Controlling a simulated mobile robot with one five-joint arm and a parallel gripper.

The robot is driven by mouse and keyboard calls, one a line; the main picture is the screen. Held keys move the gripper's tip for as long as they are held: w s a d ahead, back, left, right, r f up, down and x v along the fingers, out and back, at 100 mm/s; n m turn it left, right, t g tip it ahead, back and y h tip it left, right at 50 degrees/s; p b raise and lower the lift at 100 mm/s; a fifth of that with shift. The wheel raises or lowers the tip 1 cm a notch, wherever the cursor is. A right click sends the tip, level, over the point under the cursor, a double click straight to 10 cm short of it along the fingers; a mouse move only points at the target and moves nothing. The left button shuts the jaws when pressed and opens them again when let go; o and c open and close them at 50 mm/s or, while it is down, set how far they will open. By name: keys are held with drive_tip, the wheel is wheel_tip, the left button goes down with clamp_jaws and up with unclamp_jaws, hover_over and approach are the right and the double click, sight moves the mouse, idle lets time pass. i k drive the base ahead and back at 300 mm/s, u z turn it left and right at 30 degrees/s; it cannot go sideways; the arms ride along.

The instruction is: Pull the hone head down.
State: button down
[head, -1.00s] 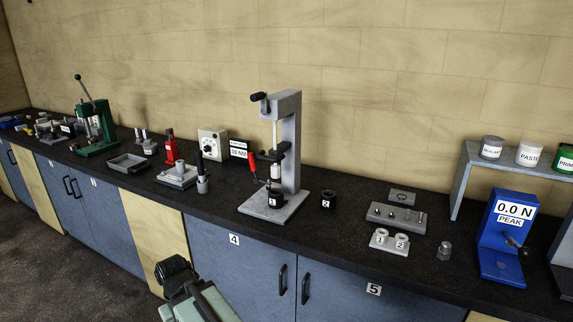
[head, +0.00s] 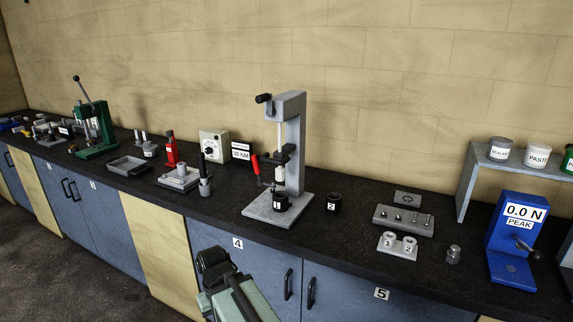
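The hone stand is a grey upright column (head: 294,140) on a flat grey base plate (head: 262,212), near the middle of the bench. Its dark hone head (head: 283,157) sits partway up the stand, below a pale vertical rod (head: 280,135). A red handle (head: 255,164) sticks out at its left. A black cylinder labelled 1 (head: 280,202) stands on the base plate below the head. A black crank knob (head: 263,98) is at the top left of the column. My arm shows at the bottom, in front of the cabinets and apart from the stand; my gripper is not visible.
A black cylinder labelled 2 (head: 333,203) stands just right of the stand. A dark upright tool (head: 204,180) and a grey fixture (head: 178,179) stand at left. A blue gauge (head: 515,235) reading 0.0 N is at right. Bare bench lies along the front edge.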

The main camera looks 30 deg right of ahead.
sight(282, 154)
drive_tip(key=i, duration=0.95)
drive_tip(key=z, duration=0.05)
